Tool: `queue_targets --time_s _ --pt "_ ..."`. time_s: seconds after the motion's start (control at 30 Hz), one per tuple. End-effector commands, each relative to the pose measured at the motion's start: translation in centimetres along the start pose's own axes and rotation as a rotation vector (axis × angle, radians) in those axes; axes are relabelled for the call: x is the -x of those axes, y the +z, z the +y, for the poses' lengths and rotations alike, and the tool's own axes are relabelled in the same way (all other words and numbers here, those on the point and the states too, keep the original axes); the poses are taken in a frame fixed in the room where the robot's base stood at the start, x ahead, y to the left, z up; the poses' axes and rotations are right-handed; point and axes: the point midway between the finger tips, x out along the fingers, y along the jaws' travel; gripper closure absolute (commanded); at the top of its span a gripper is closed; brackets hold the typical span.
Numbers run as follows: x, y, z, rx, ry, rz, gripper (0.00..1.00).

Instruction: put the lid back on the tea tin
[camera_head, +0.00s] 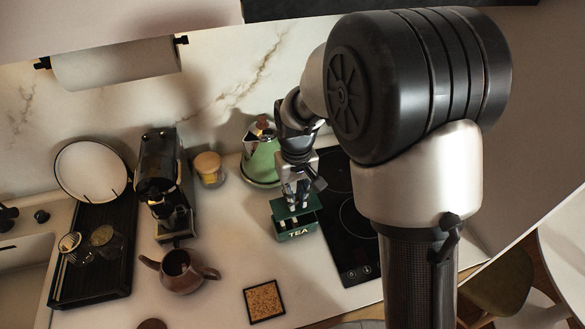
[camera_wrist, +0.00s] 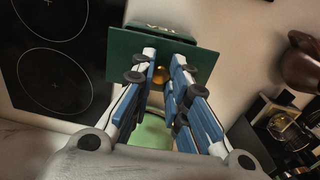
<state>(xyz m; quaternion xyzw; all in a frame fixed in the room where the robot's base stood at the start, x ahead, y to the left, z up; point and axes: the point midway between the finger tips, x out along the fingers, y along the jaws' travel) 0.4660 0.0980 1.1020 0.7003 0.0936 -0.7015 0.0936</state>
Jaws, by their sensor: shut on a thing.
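My gripper (camera_head: 295,199) points down and is shut on the small gold knob (camera_wrist: 161,75) of the dark green lid (camera_head: 282,208). The lid also shows in the wrist view (camera_wrist: 122,58), a flat plate lying across the fingertips. The green tea tin (camera_head: 297,233), with TEA on its front, stands upright on the counter directly under the lid. In the wrist view, only a strip of the tin with its lettering (camera_wrist: 155,28) shows past the lid's edge. The lid hides the tin's opening. I cannot tell whether lid and rim touch.
A black cooktop (camera_head: 352,247) lies just right of the tin. A green kettle (camera_head: 262,160) stands close behind. A brown teapot (camera_head: 181,275), a coffee machine (camera_head: 158,165) and a yellow-topped jar (camera_head: 209,168) are left. A cork trivet (camera_head: 263,301) lies in front. The counter left of the tin is clear.

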Motion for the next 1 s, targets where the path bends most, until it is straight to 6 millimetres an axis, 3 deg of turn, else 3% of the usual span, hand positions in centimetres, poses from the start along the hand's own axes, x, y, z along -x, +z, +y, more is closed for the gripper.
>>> queue_targets --time_s 0.37,1.0 --pt "-2.1 -0.6 0.4 -0.002 0.000 0.000 1.00" --pt "-7.4 -0.6 0.4 -0.002 0.000 0.000 1.00"
